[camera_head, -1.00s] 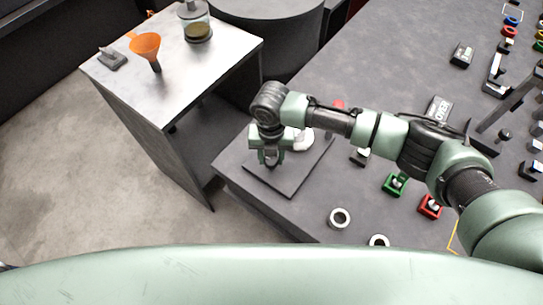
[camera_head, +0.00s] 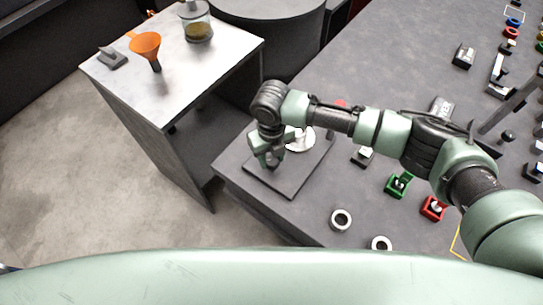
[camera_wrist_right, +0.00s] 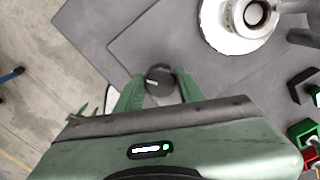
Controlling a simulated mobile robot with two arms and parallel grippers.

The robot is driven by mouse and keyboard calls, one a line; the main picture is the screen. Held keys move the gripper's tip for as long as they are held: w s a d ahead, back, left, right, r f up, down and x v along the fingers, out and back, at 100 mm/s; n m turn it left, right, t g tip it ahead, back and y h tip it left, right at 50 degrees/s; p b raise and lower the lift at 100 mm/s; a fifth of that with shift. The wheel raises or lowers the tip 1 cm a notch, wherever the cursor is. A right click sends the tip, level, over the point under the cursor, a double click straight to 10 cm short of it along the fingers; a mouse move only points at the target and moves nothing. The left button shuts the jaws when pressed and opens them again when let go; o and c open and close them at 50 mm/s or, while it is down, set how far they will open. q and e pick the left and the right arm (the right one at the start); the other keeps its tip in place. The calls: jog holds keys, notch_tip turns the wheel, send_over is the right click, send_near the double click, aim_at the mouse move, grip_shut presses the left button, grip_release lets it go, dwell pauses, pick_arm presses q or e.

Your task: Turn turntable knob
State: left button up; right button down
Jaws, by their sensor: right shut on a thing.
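The turntable is a dark square plate (camera_head: 291,184) near the table's front left corner, with a white round platter (camera_head: 300,139) on it. The platter also shows at the top of the right wrist view (camera_wrist_right: 222,36). A dark round knob (camera_wrist_right: 160,73) stands on the plate, apart from the platter. My right gripper (camera_head: 271,164) points down over the plate. In the right wrist view its green fingers (camera_wrist_right: 158,86) are shut on the knob, one on each side. The arm and gripper hide the knob in the head view. My left gripper is not in view.
Green (camera_head: 398,186) and red (camera_head: 433,208) blocks sit to the right. A side table (camera_head: 190,75) with an orange funnel (camera_head: 145,46) and a jar (camera_head: 196,25) stands left, across a gap.

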aim_at(271, 160)
jog(key=c, duration=0.9)
grip_release()
notch_tip(271, 160, up, 8)
jog(key=shift+f+b, duration=0.1)
jog(key=shift+b, duration=0.5)
